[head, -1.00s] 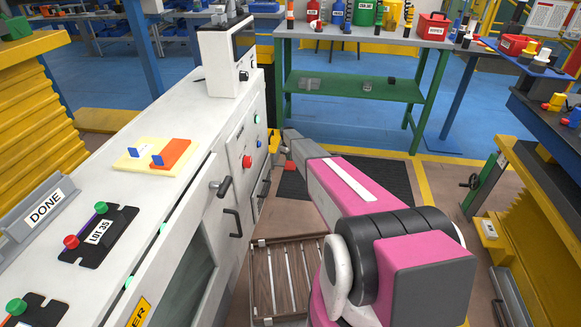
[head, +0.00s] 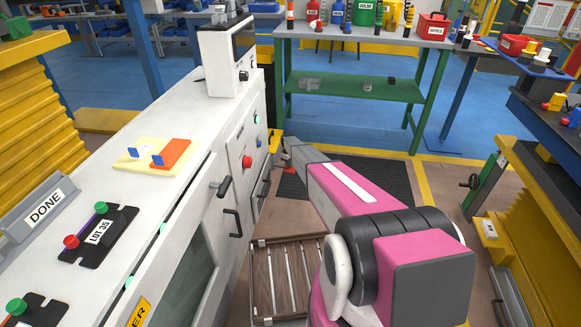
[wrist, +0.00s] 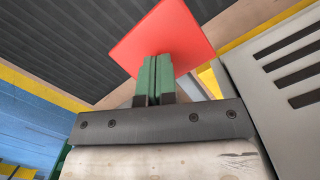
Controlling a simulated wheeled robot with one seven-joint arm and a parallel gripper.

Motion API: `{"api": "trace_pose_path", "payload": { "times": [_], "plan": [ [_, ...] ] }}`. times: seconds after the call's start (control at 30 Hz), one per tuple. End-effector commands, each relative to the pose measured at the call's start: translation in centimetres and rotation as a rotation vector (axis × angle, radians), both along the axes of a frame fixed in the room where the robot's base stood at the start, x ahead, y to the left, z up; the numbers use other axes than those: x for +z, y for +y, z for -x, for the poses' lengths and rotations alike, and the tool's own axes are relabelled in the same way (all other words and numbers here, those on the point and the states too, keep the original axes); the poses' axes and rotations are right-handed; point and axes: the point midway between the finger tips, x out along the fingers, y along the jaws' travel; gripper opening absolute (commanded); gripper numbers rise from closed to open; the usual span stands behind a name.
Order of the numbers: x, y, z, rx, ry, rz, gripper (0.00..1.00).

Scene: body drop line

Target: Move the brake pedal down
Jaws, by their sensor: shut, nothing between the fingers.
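The brake pedal, taken to be the flat red pad (wrist: 165,30), shows large at the top of the wrist view, tilted. My gripper (wrist: 156,60) has its two green fingers shut together with nothing between them. The fingertips overlap the pad's lower edge in the picture; I cannot tell whether they touch it. In the head view only a small red bit (head: 286,156) shows beside the end of my arm, low by the machine's far end. My gripper's fingers are not clear there.
A white machine (head: 215,150) with handles and buttons stands close on the left. A slotted grey panel (wrist: 285,60) is right of the gripper in the wrist view. A dark ribbed mat (head: 375,178) lies on the floor. A green-framed bench (head: 350,100) stands behind.

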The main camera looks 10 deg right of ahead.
Motion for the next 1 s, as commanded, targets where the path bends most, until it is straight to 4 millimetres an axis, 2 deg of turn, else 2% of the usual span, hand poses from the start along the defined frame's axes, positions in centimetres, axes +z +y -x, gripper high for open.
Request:
{"api": "trace_pose_path", "payload": {
  "times": [0.2,0.43,0.7,1.0],
  "plan": [
    [-2.1,0.1,-0.1,0.0,0.001,-0.001,0.0],
    [-1.9,0.2,-0.3,0.0,0.0,0.0,0.0],
    [-1.1,2.0,-2.4,0.0,-0.001,-0.001,0.0],
    [-0.9,2.0,-2.3,0.0,-0.001,-0.001,0.0]
  ]
}}
